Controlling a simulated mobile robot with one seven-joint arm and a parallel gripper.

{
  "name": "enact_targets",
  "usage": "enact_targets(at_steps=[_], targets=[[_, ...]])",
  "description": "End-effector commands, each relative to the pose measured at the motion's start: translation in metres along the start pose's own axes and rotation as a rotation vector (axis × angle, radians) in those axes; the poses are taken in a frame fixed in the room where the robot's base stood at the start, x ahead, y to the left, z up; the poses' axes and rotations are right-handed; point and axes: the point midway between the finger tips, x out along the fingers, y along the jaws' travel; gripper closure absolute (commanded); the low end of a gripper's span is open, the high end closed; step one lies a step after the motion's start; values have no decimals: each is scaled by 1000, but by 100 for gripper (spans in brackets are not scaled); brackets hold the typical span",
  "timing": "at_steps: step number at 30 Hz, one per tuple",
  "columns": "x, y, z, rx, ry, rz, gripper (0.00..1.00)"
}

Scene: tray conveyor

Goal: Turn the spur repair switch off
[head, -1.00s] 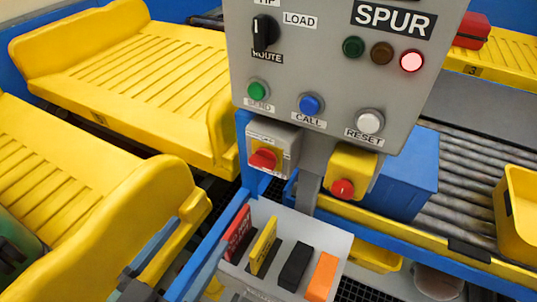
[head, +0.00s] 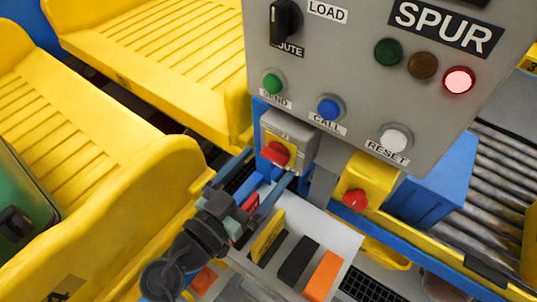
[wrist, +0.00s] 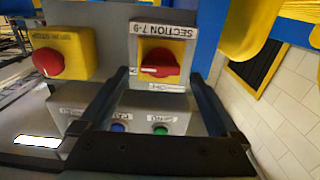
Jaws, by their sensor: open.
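The repair switch is a red rotary knob (head: 275,154) on a grey box (head: 303,140) under the spur panel. In the wrist view the knob (wrist: 160,66) sits on a yellow plate, under an upside-down label reading "SECTION 7-9". A white pointer mark on it lies roughly level, at the left of the knob. My gripper (head: 270,166) is open and empty just in front of the box. In the wrist view my gripper's fingers (wrist: 162,76) stand at either side of the knob, apart from it. The fingertips partly overlap the box in the head view.
A yellow box with a red mushroom button (head: 355,199) is close right of the switch. The grey spur panel (head: 350,80) above has a lit red lamp (head: 458,80). A white holder (head: 340,234) with coloured tags is below. Yellow trays (head: 100,170) fill the left.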

Motion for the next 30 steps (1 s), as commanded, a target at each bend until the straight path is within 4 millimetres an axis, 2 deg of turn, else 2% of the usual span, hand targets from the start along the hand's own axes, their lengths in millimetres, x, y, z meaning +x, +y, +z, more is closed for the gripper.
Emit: enact_targets(at_steps=[3, 6, 16, 30], targets=[[14, 0, -1, 0, 0, 2, 3], [20, 0, -1, 1, 0, 0, 3], [23, 0, 0, 0, 0, 0, 4], [23, 0, 0, 0, 0, 0, 88]])
